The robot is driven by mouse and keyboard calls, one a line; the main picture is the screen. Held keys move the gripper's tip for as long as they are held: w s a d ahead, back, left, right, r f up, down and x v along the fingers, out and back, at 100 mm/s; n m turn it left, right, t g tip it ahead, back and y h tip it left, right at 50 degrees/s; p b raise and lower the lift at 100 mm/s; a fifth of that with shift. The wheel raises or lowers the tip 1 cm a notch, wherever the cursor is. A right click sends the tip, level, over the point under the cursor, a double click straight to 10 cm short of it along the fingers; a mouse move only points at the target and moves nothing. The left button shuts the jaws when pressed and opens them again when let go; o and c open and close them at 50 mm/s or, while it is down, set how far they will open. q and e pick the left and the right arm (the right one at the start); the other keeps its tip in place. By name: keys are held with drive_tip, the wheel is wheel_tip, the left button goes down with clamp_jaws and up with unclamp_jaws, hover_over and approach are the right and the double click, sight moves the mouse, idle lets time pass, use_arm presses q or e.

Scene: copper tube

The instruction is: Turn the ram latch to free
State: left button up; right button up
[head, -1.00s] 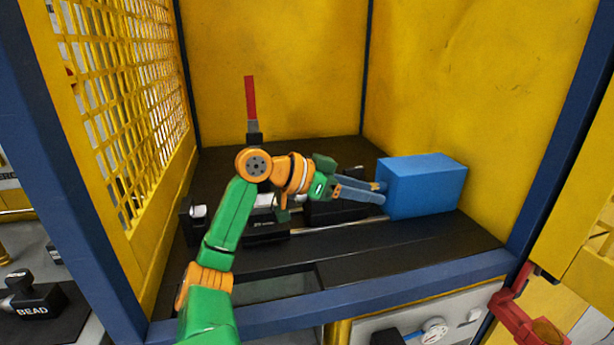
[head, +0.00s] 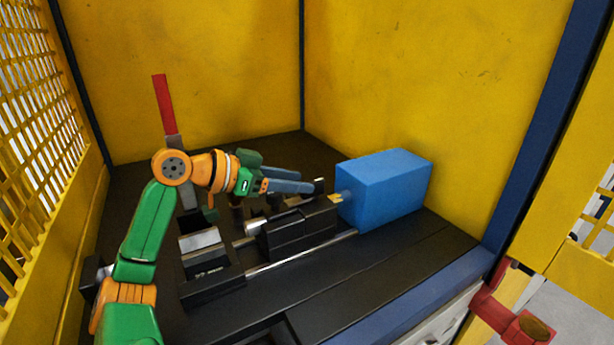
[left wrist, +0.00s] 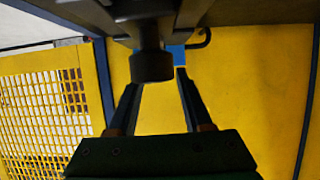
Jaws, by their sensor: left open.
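My left gripper (head: 312,186) is open, with its two grey-blue fingers pointing right above the black bed of the machine. In the left wrist view, a dark round knob on a short stem (left wrist: 152,66) shows between the spread fingers; I cannot tell whether they touch it. A dark and silver round part (head: 319,186) shows at the fingertips in the head view. A small yellow piece (head: 336,199) sits by the left face of the blue box (head: 385,190). I cannot tell for certain which part is the ram latch. My right gripper is not in view.
A black block (head: 300,228) and a silver rod (head: 300,253) lie in front of the gripper. A red upright lever (head: 163,105) stands behind my arm. Yellow walls enclose the back and sides, with a blue post (head: 535,120) at right. A red part (head: 510,315) juts out below.

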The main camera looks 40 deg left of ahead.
sight(313, 181)
use_arm(q)
drive_tip(key=x, duration=0.2)
drive_tip(key=p+x, duration=0.1)
drive_tip(key=x, duration=0.1)
drive_tip(key=shift+d+r, duration=0.25)
drive_tip(key=shift+d, duration=0.05)
drive_tip(key=shift+w+a+f, duration=0.1)
drive_tip(key=shift+w+f, duration=0.15)
clamp_jaws()
